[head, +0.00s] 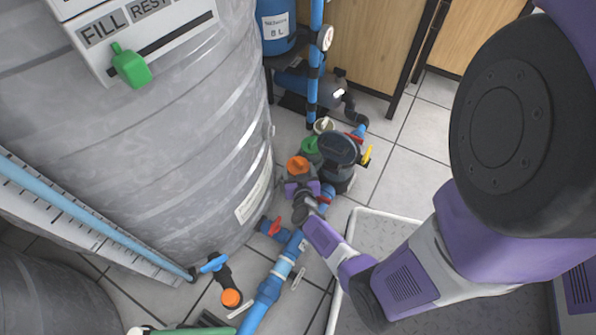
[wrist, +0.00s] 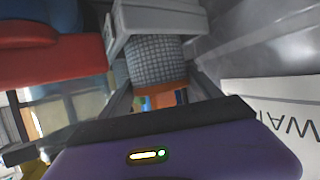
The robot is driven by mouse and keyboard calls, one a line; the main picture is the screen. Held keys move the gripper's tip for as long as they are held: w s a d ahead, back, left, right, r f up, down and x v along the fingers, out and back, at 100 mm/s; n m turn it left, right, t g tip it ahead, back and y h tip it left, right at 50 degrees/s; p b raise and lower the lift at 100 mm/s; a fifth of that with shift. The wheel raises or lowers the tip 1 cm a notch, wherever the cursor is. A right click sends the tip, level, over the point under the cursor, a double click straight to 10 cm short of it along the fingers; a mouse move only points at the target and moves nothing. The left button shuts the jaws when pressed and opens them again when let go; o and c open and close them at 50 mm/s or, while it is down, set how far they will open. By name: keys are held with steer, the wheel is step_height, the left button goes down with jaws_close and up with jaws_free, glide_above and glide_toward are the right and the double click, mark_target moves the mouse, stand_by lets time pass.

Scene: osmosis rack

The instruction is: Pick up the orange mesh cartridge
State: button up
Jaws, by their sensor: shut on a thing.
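The orange mesh cartridge shows in the wrist view as a grey mesh body (wrist: 155,62) with an orange band at its near end. In the head view its orange part (head: 298,166) shows beside the tank, just past my gripper (head: 301,184). My gripper is shut on the cartridge, with a finger on each side of it in the wrist view. Its mesh body is mostly hidden in the head view, and I cannot tell whether it is clear of its surroundings.
A large grey tank (head: 150,130) stands close on the left. Blue pipes (head: 268,290) with red-handled valves run below, and a dark round housing (head: 338,150) stands just right. A grey tray (head: 385,222) lies at lower right. Tiled floor (head: 415,150) is open behind it.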

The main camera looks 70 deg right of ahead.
steer(key=shift+c, duration=0.9)
steer(key=shift+r, duration=0.1)
